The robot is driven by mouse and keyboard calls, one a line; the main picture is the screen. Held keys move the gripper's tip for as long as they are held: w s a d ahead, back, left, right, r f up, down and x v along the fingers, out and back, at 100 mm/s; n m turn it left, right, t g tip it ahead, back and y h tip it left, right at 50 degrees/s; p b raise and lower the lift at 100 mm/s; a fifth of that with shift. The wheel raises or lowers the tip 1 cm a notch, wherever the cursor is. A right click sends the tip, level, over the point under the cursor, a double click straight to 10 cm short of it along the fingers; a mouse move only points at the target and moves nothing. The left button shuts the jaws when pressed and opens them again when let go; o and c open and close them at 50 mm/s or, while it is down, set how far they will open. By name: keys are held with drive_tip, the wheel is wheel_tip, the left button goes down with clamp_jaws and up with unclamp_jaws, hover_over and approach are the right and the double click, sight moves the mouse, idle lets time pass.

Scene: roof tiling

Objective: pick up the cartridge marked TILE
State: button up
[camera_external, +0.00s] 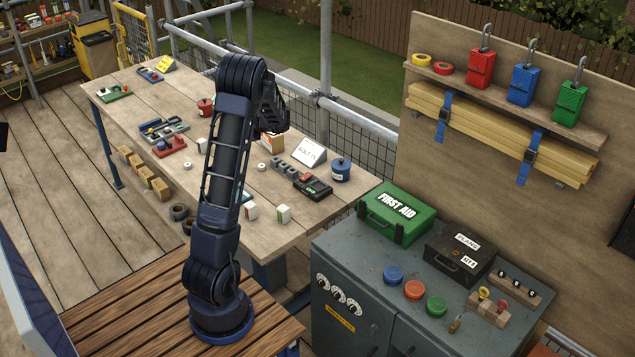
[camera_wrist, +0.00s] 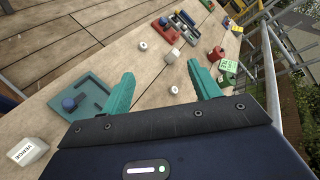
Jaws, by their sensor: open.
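No marking that reads TILE is legible in either view. In the wrist view, a white block marked VERGE (camera_wrist: 27,151) lies at the lower left, left of my gripper. A small pale block (camera_wrist: 172,56) sits on the table beyond the fingertips, with no readable marking. My gripper (camera_wrist: 161,72) has its two teal fingers spread, with nothing between them. In the external view, two small white blocks (camera_external: 250,211) (camera_external: 283,213) stand near the table's front edge, their lettering too small to read.
The wooden table (camera_external: 130,98) also carries a teal tray with a blue knob (camera_wrist: 76,103), a blue tin (camera_external: 340,171), a white sign (camera_external: 309,153) and a red tin (camera_wrist: 216,53). A grey cabinet with a green first aid box (camera_external: 396,215) stands at the right.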

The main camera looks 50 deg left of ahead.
drive_tip(key=w+a+f+m+y, duration=0.25)
drive_tip(key=a+f+m, duration=0.25)
drive_tip(key=a+f, duration=0.7)
drive_tip(key=m+t+y, duration=0.3)
drive_tip(key=m, duration=0.4)
approach(205, 144)
drive_tip(key=shift+s+a, duration=0.35)
drive_tip(key=shift+a, duration=0.2)
drive_tip(key=a, duration=0.4)
drive_tip(key=shift+s+a+f, duration=0.1)
drive_tip(key=shift+s+a, duration=0.05)
drive_tip(key=shift+a, duration=3.35)
drive_tip(key=c, duration=1.1)
